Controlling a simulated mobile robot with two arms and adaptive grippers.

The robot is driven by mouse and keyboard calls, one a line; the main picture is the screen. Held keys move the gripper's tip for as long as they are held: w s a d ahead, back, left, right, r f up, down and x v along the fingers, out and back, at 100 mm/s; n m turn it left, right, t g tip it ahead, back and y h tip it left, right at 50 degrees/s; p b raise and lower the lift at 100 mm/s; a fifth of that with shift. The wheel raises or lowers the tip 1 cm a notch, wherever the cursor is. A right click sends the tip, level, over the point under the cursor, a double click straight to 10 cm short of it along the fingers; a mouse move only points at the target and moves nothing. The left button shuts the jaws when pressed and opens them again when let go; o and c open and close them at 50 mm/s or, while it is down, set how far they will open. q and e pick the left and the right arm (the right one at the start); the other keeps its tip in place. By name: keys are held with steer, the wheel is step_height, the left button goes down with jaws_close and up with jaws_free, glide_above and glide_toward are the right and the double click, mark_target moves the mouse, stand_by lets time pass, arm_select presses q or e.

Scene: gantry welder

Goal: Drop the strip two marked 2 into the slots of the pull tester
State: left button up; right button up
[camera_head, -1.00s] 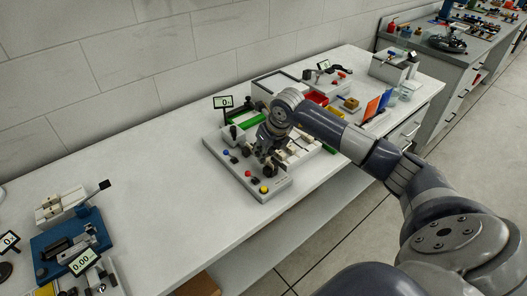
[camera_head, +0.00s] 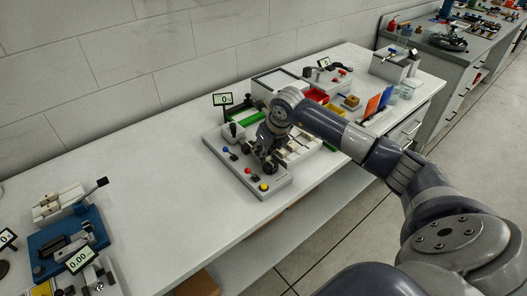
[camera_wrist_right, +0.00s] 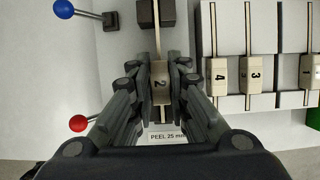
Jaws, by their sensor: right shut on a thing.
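The strip marked 2 (camera_wrist_right: 158,88) stands between the fingers of my right gripper (camera_wrist_right: 160,72) in the right wrist view. The gripper is shut on it at the pale block with the number. Its narrow metal part runs up the picture towards a dark block (camera_wrist_right: 148,14); I cannot tell whether it sits in a slot there. In the head view my right gripper (camera_head: 268,163) is over the white base (camera_head: 275,187) with coloured knobs, which looks like the pull tester. The right wrist view shows its label "PEEL 25 mm" (camera_wrist_right: 168,136). My left gripper is out of view.
A pale rack right of the gripper holds strips marked 4 (camera_wrist_right: 219,75), 3 (camera_wrist_right: 252,75) and 1 (camera_wrist_right: 308,72). Blue-knobbed (camera_wrist_right: 65,9) and red-knobbed (camera_wrist_right: 79,123) levers are on the left. A blue device (camera_head: 68,243) is lower left; the table between is clear.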

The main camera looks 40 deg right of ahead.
steer(key=o, duration=0.9)
steer(key=shift+c, duration=0.2)
steer(key=v, duration=1.2)
